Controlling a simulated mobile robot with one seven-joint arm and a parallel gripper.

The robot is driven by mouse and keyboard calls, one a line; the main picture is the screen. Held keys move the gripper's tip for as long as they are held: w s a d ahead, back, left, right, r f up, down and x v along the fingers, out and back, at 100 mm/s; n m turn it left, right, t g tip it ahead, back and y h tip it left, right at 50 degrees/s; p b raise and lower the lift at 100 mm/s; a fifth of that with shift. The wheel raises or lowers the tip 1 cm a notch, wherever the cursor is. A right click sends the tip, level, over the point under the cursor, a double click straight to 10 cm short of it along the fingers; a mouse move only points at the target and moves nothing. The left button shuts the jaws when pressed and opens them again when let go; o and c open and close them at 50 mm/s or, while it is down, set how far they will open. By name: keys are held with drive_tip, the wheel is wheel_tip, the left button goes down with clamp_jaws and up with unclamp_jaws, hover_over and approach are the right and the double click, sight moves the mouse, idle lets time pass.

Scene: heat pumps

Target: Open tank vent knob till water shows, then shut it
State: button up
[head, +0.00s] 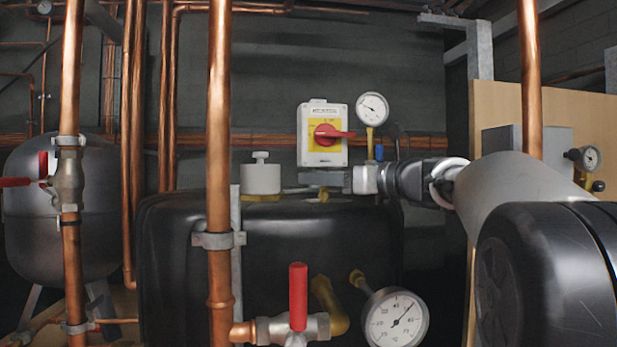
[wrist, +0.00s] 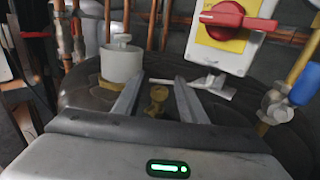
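A small brass fitting (wrist: 158,96), which looks like the vent knob, sits on top of the black tank (head: 170,245). In the wrist view it lies between the two fingers of my gripper (wrist: 160,82), with gaps on both sides. My gripper is open and empty. In the head view my gripper (head: 300,189) reaches in from the right just over the tank top, and a bit of the brass fitting (head: 323,196) shows beneath it. I see no water at the fitting. Whether the knob is open or shut cannot be told.
A white capped cylinder (head: 261,178) stands left of my gripper. A switch box (head: 323,135) with a red handle is just behind. A gauge (head: 372,108) and a blue-handled valve (head: 379,153) are near my wrist. A copper pipe (head: 219,150) and red-handled valve (head: 298,297) stand in front.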

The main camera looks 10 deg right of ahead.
drive_tip(key=shift+x, duration=1.5)
clamp_jaws()
drive_tip(key=shift+w+d+m+t+h, duration=0.1)
drive_tip(key=shift+d+m+t+h, duration=0.05)
drive_tip(key=shift+m+t+h, duration=0.65)
unclamp_jaws()
drive_tip(key=b+v, duration=0.2)
drive_tip(key=v, duration=1.5)
drive_tip(key=shift+s+r, duration=0.2)
drive_tip(key=shift+r, duration=0.1)
drive_tip(key=shift+d, duration=0.15)
